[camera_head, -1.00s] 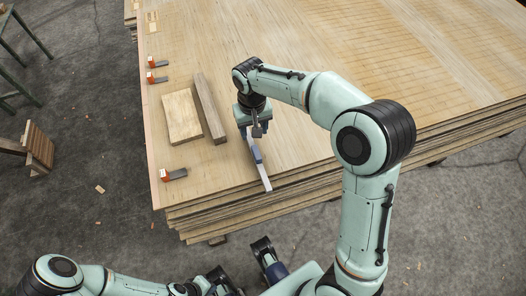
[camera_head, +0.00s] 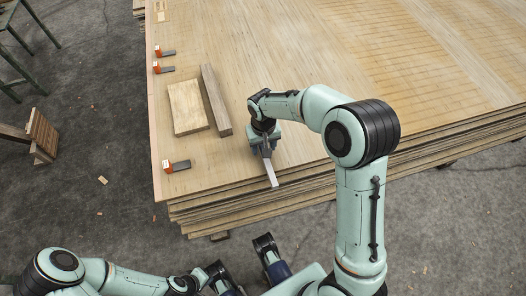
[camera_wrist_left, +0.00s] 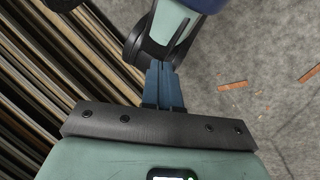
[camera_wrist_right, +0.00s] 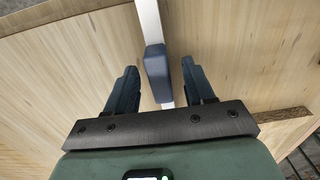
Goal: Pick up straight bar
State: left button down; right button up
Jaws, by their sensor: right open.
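The straight bar, a pale metal strip (camera_head: 270,174) with a dark blue-grey block on it, lies on the veneer stack near its front edge. In the right wrist view the bar (camera_wrist_right: 148,20) runs away from me, with its block (camera_wrist_right: 157,72) between the fingers. My right gripper (camera_head: 266,148) is over the bar, pointing down.
The veneer stack (camera_head: 340,90) is broad and mostly clear to the right. A pale wood block (camera_head: 187,107) and a darker wooden strip (camera_head: 216,100) lie left of my right gripper. Orange-ended clamps (camera_head: 177,166) sit along the left edge.

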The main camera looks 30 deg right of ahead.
grip_shut()
